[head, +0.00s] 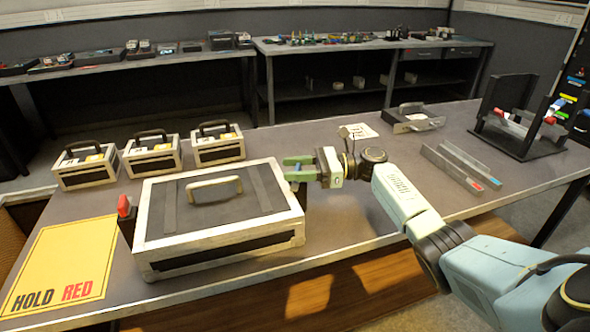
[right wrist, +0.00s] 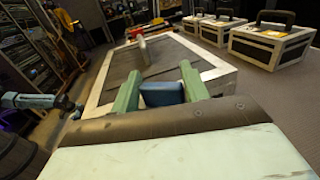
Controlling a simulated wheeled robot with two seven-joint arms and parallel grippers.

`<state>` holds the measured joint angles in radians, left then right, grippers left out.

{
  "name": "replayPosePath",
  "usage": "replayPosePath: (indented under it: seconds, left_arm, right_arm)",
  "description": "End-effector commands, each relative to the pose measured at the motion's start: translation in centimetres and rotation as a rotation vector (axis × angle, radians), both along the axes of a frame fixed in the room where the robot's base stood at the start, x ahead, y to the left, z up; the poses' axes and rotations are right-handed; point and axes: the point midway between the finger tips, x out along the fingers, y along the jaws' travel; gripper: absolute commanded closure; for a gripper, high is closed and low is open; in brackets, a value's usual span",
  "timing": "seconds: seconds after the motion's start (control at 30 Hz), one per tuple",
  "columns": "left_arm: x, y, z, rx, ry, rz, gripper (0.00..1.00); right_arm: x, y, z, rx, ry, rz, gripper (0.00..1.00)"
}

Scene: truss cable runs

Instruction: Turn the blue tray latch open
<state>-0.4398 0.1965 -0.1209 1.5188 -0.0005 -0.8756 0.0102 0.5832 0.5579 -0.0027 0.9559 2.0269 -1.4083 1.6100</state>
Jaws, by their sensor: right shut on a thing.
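A large grey case (head: 218,245) with a pale metal frame and a handle (head: 213,188) on its dark lid stands shut on the table. A red latch (head: 124,206) stands up at its left side. My right gripper (head: 298,170) is at the case's right side, with green fingers reaching toward it. In the right wrist view, a blue block (right wrist: 161,93), which looks like the blue tray latch, sits between the two fingers, and the gripper is shut on it. The fingers hide its sides. The blue latch is hardly visible in the head view.
A yellow sign (head: 62,268) reading "HOLD RED" lies left of the case. Several small cases stand behind, including one (head: 217,147). Grey rails (head: 460,166) and a black stand (head: 520,130) are on the right.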

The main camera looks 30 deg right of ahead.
Motion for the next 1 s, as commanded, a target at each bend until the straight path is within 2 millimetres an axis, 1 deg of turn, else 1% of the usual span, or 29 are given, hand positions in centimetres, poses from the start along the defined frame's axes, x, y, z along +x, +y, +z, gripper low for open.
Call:
replayPosePath:
  seconds: [0.03,0.1,0.87,0.9,1.0]
  left_arm:
    - [-0.02,-0.03,-0.01,-0.001,0.000,0.000,0.64]
    - [-0.03,-0.04,0.00,-0.001,0.001,0.000,0.64]
    - [-0.08,-0.05,-0.02,-0.001,0.002,-0.001,0.64]
    - [-0.08,-0.05,-0.02,-0.001,0.002,-0.001,0.64]
    - [-0.08,-0.05,-0.02,-0.001,0.002,-0.001,0.64]
  right_arm:
    - [-0.06,-0.47,-0.18,-0.005,0.005,-0.009,0.78]
    - [-0.08,-0.52,-0.18,-0.006,0.005,-0.009,0.78]
    - [-0.10,-0.50,-0.20,-0.007,0.007,-0.007,0.78]
    - [-0.10,-0.50,-0.20,-0.007,0.007,-0.007,0.54]
    - [-0.09,-0.44,-0.18,-0.006,0.006,-0.006,0.41]
